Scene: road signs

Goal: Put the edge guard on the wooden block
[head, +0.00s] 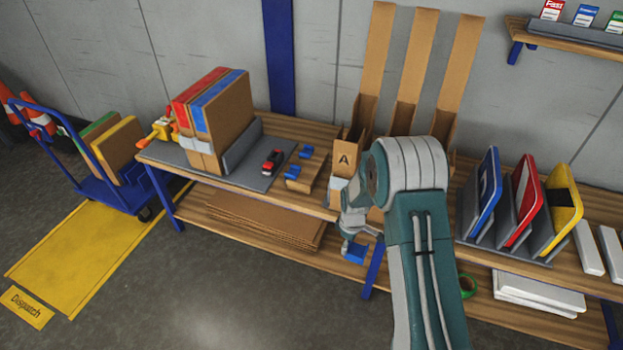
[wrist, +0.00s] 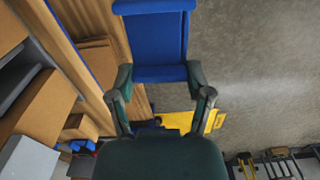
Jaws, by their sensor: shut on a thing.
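My gripper (head: 352,243) is shut on a blue edge guard (head: 356,254), holding it in front of the workbench, below its top. In the wrist view, my gripper's fingers (wrist: 160,82) pinch the near end of this edge guard (wrist: 157,40), with floor behind it. A small tan wooden block (head: 300,184) sits on the bench top, to the left of my gripper; it also shows at lower left in the wrist view (wrist: 80,126). Two other blue pieces (head: 305,151) (head: 292,171) lie by the block; whether they touch it is unclear.
On the bench's grey mat (head: 228,176) stand a strapped carton (head: 225,115) and a red-black tool (head: 273,161). Tall cardboard bins (head: 405,85) rise behind my arm. Signs in a rack (head: 525,205) stand at right. Flat cardboard (head: 265,220) lies on the lower shelf. The floor in front is clear.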

